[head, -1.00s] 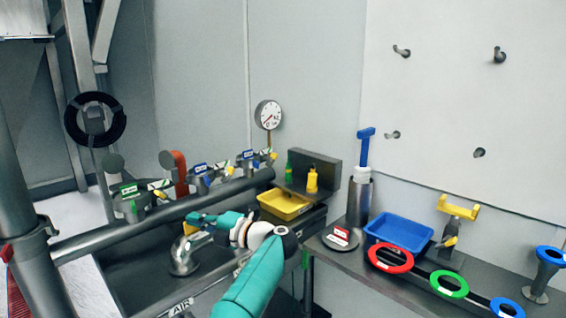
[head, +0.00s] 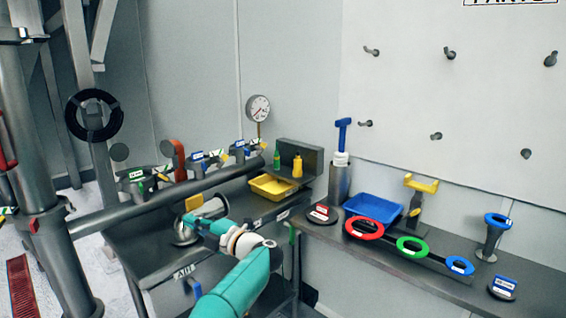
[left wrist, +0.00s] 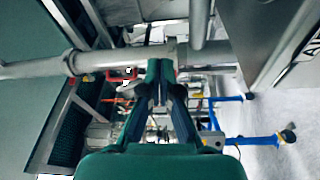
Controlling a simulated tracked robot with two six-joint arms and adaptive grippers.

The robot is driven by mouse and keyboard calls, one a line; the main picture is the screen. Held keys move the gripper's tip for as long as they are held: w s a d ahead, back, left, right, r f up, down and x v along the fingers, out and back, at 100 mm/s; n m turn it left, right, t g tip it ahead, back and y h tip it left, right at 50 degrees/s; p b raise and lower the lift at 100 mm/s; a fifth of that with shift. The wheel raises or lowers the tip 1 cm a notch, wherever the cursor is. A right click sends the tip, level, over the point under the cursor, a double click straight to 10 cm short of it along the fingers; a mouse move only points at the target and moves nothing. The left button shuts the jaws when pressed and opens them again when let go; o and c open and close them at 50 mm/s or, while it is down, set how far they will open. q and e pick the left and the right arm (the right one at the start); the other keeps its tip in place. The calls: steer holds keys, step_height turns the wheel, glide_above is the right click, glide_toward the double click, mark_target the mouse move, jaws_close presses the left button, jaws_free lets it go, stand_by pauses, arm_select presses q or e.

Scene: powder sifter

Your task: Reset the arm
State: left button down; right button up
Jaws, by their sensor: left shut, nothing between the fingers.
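My left arm, teal with a white wrist joint, reaches up from the lower middle of the head view. My left gripper (head: 192,220) is over the dark bench on the left, beside a round metal fitting, with nothing visible in it. Whether it touches the fitting cannot be told. In the left wrist view its two dark fingers (left wrist: 160,72) meet at the tips and hold nothing. Behind them are a grey pipe and blurred machinery. My right gripper is not in view.
A thick grey pipe (head: 150,208) with several labelled valves runs behind the gripper. A yellow tray (head: 272,190) and a gauge (head: 258,108) are beyond. The right shelf holds a blue tray (head: 373,208), red ring (head: 363,228) and green ring (head: 412,247).

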arm_select(q)
step_height(320, 180, down, 16)
steer(key=w+d+m+t+h+p, duration=0.2)
steer(key=m+t+h, duration=0.55)
steer(key=m, duration=0.65)
steer(key=s+d+f+m+g+h+p, duration=0.1)
steer(key=s+d+f+m+g+h, duration=0.15)
steer(key=s+f+h, duration=0.4)
steer(key=s+d+f+m+g+h, duration=0.1)
steer(key=s+f+m+g, duration=0.25)
steer(key=f, duration=0.55)
steer(key=s+d+f+m+g+h, duration=0.1)
steer(key=s+f+m+g+h, duration=0.1)
steer(key=s, duration=1)
steer(key=s+d+f+m+g+h+p, duration=0.1)
steer(key=s+g, duration=0.3)
steer(key=s, duration=0.8)
steer(key=s+d+f+m+g+h, duration=0.2)
steer(key=s+d+f+m+g, duration=0.1)
steer(key=s, duration=0.9)
steer(key=shift+s+f+g+h+p, duration=0.4)
steer(key=shift+f+g, duration=0.05)
steer(key=shift+f, duration=0.15)
